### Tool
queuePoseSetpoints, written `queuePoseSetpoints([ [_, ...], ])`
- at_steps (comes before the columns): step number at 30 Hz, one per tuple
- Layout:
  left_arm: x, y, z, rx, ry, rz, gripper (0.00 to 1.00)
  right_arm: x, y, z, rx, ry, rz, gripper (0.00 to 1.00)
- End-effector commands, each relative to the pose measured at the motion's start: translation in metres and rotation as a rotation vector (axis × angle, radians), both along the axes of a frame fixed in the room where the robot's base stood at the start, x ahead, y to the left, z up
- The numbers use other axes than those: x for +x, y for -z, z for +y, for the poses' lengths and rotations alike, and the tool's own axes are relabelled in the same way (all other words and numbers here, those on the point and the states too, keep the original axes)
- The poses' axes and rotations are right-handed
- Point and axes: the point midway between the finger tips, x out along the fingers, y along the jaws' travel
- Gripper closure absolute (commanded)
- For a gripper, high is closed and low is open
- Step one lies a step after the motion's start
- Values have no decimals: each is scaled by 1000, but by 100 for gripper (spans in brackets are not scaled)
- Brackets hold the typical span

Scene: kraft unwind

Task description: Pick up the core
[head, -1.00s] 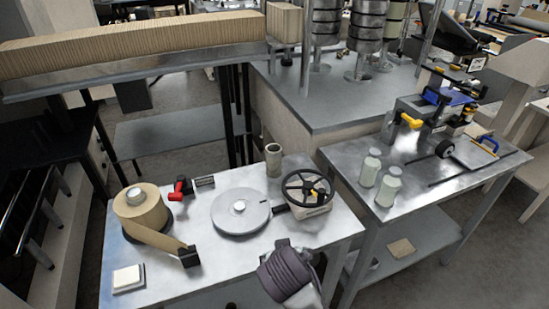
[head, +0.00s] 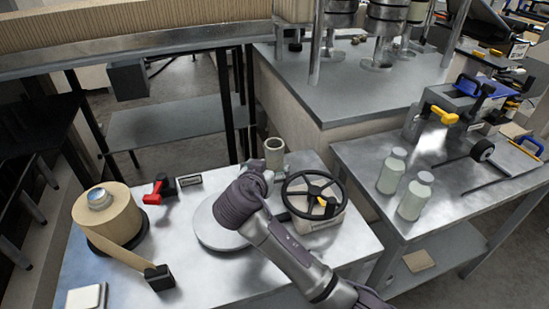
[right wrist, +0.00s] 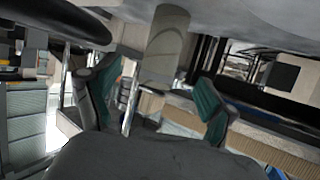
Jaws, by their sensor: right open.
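The core is a short, hollow, beige-grey tube (head: 275,152), upright near the back edge of the metal table (head: 335,262). In the right wrist view, which looks upside down, the core (right wrist: 168,38) appears beyond and between the two teal-padded fingers of my right gripper (right wrist: 157,82). The fingers are spread apart, with nothing seen gripped. My left gripper is not in view.
A black handwheel (head: 314,196) stands right of the core. A brown paper roll (head: 108,218) and a red-handled part (head: 156,190) are on the left. Two pale bottles (head: 415,196) stand on the right table. A taller grey counter (head: 350,95) rises behind.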

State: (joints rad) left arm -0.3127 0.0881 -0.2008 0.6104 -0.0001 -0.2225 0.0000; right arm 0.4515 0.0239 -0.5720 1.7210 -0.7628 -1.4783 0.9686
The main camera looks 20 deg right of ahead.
Motion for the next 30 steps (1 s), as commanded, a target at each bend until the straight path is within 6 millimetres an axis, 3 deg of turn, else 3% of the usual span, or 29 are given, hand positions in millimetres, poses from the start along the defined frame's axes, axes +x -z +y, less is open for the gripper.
queuePoseSetpoints([
  [5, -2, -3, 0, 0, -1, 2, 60, 19, 8, -12, -1, 0, 0, 16],
  [14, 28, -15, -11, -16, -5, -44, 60, 47, 12, -25, -4, 2, 0, 16],
  [20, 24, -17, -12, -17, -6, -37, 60, 66, 23, -36, -2, 0, 3, 16],
  [28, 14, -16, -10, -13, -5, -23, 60, 68, 25, -37, 1, -1, 1, 16],
  [30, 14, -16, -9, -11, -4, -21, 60, 68, 25, -37, 0, -1, 1, 27],
])
